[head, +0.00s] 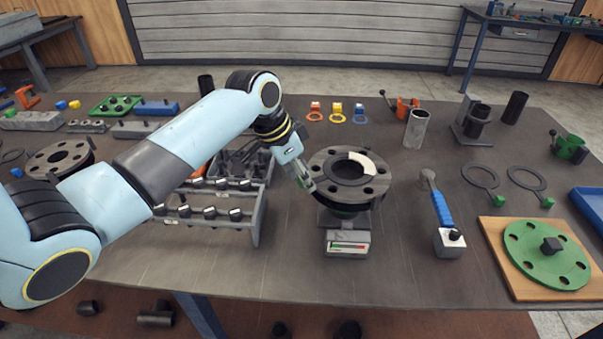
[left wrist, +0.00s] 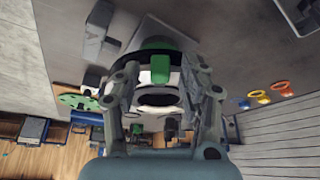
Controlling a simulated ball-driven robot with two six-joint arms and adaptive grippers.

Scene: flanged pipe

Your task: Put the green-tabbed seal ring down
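My left gripper (head: 304,183) is at the left edge of this flange. My right gripper is not in view.
Two more green-tabbed rings (head: 480,176) (head: 527,179) lie on the right. A blue-handled tool (head: 440,208) and a green flange on a wooden board (head: 497,233) are nearer. A rack (head: 255,215) stands left of the pipe. A small gauge box (head: 347,243) is in front.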

